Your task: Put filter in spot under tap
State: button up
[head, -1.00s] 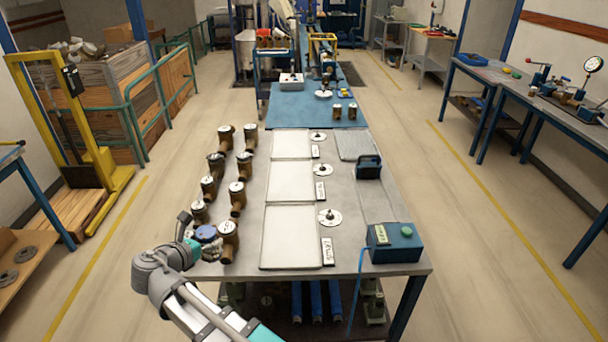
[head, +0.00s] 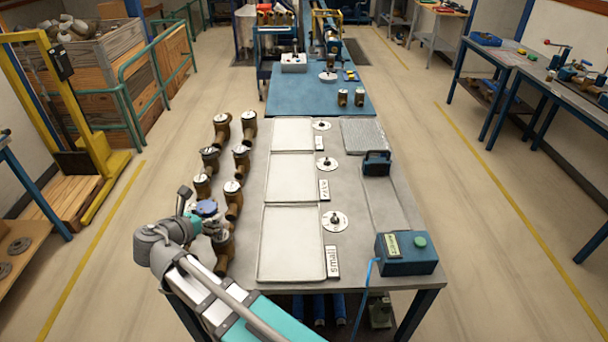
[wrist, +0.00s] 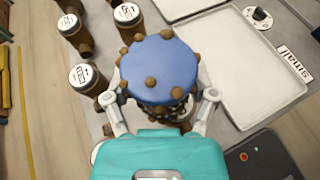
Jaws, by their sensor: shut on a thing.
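My gripper (wrist: 160,108) is shut on a round thing with a blue top and brown knobs around its rim (wrist: 160,68). Its lower part is mostly hidden under the top. In the head view the blue-topped thing (head: 206,208) is at the left edge of the near grey bench, among brass meters, with my gripper (head: 207,224) around it. I cannot tell whether it touches the bench. I cannot make out a clear filter, tap or spot under a tap.
Several brass meters with white tops (head: 233,188) stand at the bench's left. Three pale trays (head: 291,243) fill its middle, with a "small" label (head: 332,261) and white discs (head: 335,221). A blue box (head: 405,254) is at the near right. A blue bench (head: 315,98) lies beyond.

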jog(key=shift+w+d, duration=0.1)
jog(key=shift+w, duration=0.1)
jog(key=shift+w+d, duration=0.1)
jog(key=shift+w+d, duration=0.15)
jog(key=shift+w, duration=0.05)
jog(key=w+d+r+m+h+p, duration=0.1)
jog(key=w+d, duration=0.9)
jog(key=d, duration=0.4)
jog(key=w+d+r+m+g+h+p, duration=0.1)
jog(key=w+d+h, duration=0.1)
jog(key=w+d, duration=0.9)
jog(key=d, duration=0.3)
jog(key=shift+w+d+r+m, duration=0.2)
jog(key=shift+d+m, duration=0.1)
jog(key=shift+m, duration=0.1)
jog(key=w+d+f+b, duration=0.6)
jog(key=w+f+b, duration=0.2)
jog(key=w, duration=0.3)
jog(key=shift+w+f+b, duration=0.3)
jog(key=shift+f+b, duration=0.1)
jog(key=shift+f, duration=0.2)
jog(key=shift+d, duration=0.1)
